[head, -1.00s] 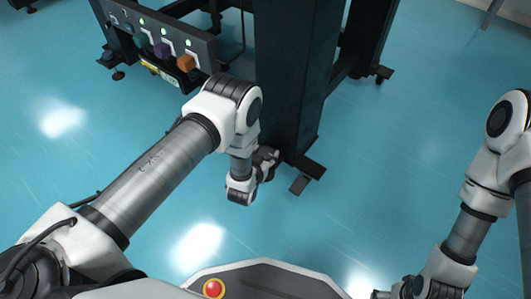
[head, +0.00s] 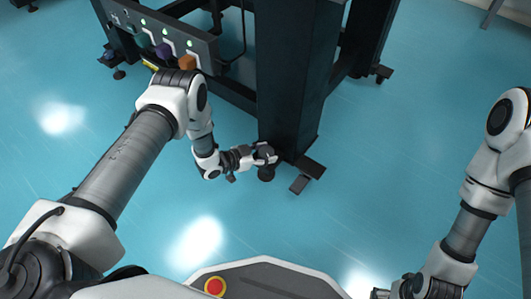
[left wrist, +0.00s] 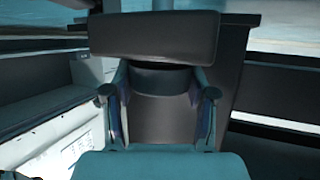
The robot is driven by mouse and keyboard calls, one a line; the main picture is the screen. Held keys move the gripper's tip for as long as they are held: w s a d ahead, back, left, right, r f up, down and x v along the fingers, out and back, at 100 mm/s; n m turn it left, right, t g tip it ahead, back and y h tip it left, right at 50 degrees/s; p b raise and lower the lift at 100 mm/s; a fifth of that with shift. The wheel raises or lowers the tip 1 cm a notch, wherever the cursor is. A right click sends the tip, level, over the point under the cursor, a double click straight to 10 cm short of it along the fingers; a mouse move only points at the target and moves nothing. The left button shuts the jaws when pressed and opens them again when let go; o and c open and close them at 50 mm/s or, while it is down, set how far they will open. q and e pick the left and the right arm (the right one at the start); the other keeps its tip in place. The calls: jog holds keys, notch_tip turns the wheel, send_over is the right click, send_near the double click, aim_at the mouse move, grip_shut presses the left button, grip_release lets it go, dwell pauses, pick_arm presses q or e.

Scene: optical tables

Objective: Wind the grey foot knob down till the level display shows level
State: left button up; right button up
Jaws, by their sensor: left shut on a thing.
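The grey foot knob (head: 266,172) is a small dark round piece at the base of the thick dark table leg, low near the floor. My left gripper (head: 264,156) reaches it from the left and is shut on it. In the left wrist view the two fingers (left wrist: 159,97) stand on either side of a dark rounded part, with a wide dark slab above it. The gripper hides part of the knob. I cannot make out a level display. My right gripper (head: 393,292) is at the bottom edge, partly cut off, away from the leg.
The dark table leg (head: 290,80) stands right beside the knob, with a flat foot plate (head: 300,180) to its right. A panel (head: 190,45) with several coloured knobs and green lights is at upper left. The blue floor in front is clear.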

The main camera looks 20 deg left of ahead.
pick_arm(q)
jog(key=shift+m+g+h, duration=0.3)
jog(key=shift+m+h, duration=0.1)
jog(key=o, duration=1.2)
jog(key=shift+c, duration=0.2)
jog(key=v, duration=1.2)
